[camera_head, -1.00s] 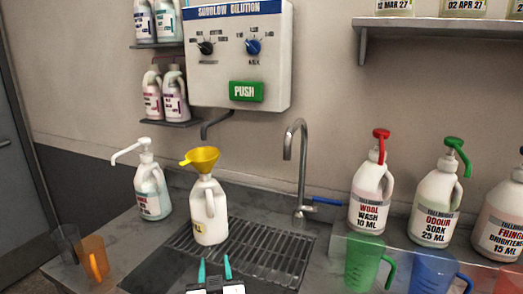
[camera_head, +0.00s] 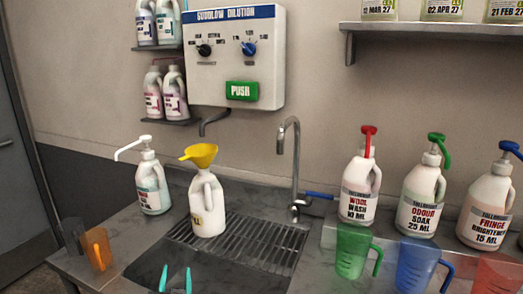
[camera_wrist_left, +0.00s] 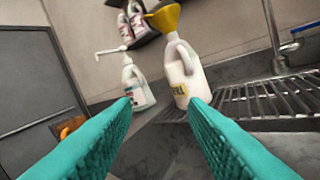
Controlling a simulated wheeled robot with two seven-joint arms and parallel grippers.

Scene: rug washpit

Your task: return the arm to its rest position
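My left gripper (camera_head: 176,277) shows at the bottom edge of the head view, only its teal fingertips in sight. Its fingers are apart with nothing between them. In the left wrist view the two fingers (camera_wrist_left: 165,110) also stand apart and empty. A white jug (camera_head: 207,208) with a yellow funnel (camera_head: 199,154) in its neck stands upright on the drain grate (camera_head: 272,243), beyond the gripper and not touching it. The jug also shows in the left wrist view (camera_wrist_left: 186,78). My right gripper is in neither view.
A white pump bottle (camera_head: 152,188) stands left of the jug, with grey and orange cups (camera_head: 97,250) nearer the front left. A tap (camera_head: 295,165) rises behind the grate. Several pump bottles and green, blue and red measuring jugs (camera_head: 353,252) line the right. The dispenser (camera_head: 235,60) hangs above.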

